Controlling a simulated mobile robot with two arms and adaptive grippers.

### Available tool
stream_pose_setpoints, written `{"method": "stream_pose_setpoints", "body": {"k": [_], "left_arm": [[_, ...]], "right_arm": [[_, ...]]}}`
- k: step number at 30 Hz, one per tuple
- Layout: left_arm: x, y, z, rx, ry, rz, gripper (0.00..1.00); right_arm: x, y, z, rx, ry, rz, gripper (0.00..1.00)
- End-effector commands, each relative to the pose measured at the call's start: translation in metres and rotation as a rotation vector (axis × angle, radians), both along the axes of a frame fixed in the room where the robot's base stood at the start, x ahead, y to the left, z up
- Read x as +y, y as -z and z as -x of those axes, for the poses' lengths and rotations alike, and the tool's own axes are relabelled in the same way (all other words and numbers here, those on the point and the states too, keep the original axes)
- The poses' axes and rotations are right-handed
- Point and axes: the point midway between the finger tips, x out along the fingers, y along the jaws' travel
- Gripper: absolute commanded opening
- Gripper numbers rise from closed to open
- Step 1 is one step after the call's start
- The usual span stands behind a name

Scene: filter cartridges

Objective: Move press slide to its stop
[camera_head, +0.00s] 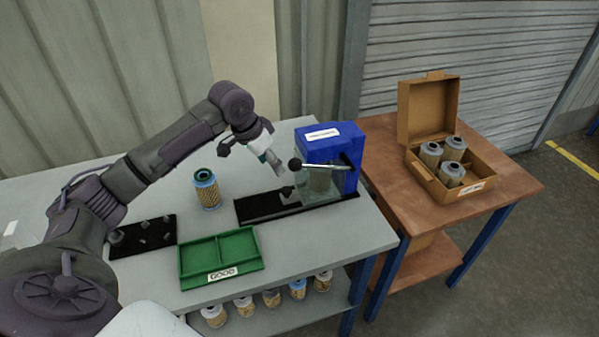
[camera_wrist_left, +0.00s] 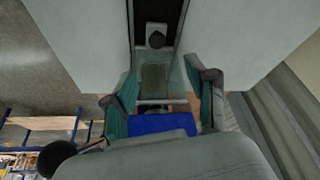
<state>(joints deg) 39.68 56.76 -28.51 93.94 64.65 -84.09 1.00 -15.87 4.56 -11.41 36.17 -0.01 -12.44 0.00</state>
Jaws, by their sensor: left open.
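The press (camera_head: 330,145) has a blue housing with a white label and stands at the right end of the grey bench. Its black rail (camera_head: 262,207) runs out to the left, with a small black slide knob (camera_head: 287,191) near the clear guard. A lever with a black ball knob (camera_head: 295,163) sticks out in front. My left gripper (camera_head: 272,160) is open and empty, above and left of the press. In the left wrist view the fingers (camera_wrist_left: 160,90) are apart, with the clear guard and blue housing (camera_wrist_left: 163,124) seen between them and the slide knob (camera_wrist_left: 157,40) beyond. Contact cannot be told.
A blue-ended filter cartridge (camera_head: 206,188) stands on the bench behind an empty green tray (camera_head: 222,258) marked GOOD. A black plate (camera_head: 143,236) with small posts lies left. Several cartridges stand on the lower shelf. An open cardboard box (camera_head: 440,150) with three cartridges sits on the brown table.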

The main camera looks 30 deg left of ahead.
Motion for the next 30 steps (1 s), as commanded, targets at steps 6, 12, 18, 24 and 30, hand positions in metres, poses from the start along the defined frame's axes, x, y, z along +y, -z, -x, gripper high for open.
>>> {"method": "stream_pose_setpoints", "body": {"k": [6,12,18,24,30], "left_arm": [[0.001,0.013,-0.007,0.002,-0.008,0.005,0.57],[-0.004,0.051,-0.021,0.003,-0.008,0.005,0.57],[-0.009,0.089,-0.036,0.001,-0.007,0.005,0.57],[-0.012,0.115,-0.045,-0.001,-0.007,0.003,0.57],[-0.013,0.124,-0.049,-0.002,-0.006,0.002,0.57]], "right_arm": [[0.002,-0.005,-0.013,-0.02,0.0,-0.003,0.4],[-0.002,-0.008,0.057,0.086,-0.001,0.005,0.4],[-0.001,-0.012,0.047,0.071,-0.002,0.004,0.4],[0.002,-0.017,0.003,0.003,-0.002,-0.002,0.4],[0.001,-0.016,0.012,0.017,-0.001,0.0,0.4]]}}
